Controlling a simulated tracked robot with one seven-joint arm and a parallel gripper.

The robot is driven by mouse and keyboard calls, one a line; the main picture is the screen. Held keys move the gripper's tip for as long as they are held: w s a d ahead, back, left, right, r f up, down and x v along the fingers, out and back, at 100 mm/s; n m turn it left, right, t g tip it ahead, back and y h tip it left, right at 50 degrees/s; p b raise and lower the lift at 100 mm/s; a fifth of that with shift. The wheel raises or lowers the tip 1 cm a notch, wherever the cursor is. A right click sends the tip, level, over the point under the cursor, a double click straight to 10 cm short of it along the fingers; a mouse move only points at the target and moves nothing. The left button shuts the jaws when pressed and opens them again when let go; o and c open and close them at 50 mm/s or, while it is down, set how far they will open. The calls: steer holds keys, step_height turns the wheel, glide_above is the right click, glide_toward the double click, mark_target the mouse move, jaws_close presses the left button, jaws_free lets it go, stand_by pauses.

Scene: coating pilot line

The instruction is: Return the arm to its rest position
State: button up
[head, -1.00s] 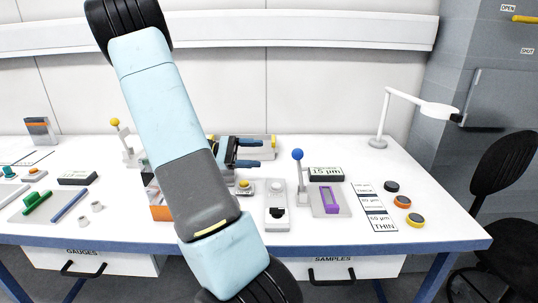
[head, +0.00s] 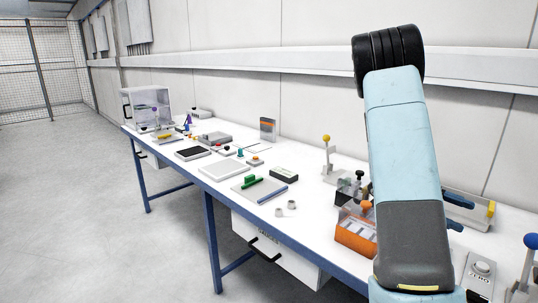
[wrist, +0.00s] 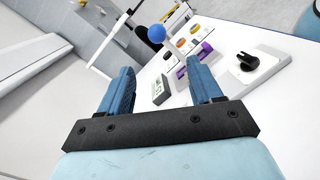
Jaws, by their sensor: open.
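My arm stands in the right half of the head view, its light blue and grey links in front of the bench. My gripper (wrist: 162,92) shows in the wrist view with its two blue fingers well apart and nothing between them. Parts of the blue fingers also show behind the arm at the right of the head view. In the wrist view the fingers point over the white bench top, towards a blue-ball lever (wrist: 157,34), a small display box (wrist: 160,90) and a purple piece (wrist: 203,52). I cannot tell how high above the bench the fingers are.
An orange bin (head: 355,232) and a yellow-ball lever (head: 327,150) stand close left of my arm. A green piece (head: 250,181) lies on a tray further left. The blue-ball lever (head: 530,241) is at the right edge. The floor (head: 60,200) left of the bench is clear.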

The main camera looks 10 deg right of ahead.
steer(key=s+a+r+t+y, duration=0.2)
steer(key=a+r+t+y, duration=0.1)
steer(key=a+t, duration=0.4)
steer(key=s+a+r+t+y, duration=0.2)
steer(key=a+r+t, duration=0.3)
steer(key=a, duration=0.9)
steer(key=s+a+r+n+t+y, duration=0.1)
steer(key=s+a+r+t+y, duration=0.1)
steer(key=a+t, duration=0.7)
step_height(320, 180, up, 3)
steer(key=shift+s+a+f+t+y, duration=0.15)
steer(key=shift+s+a+t+y, duration=0.2)
steer(key=shift+a+y, duration=0.7)
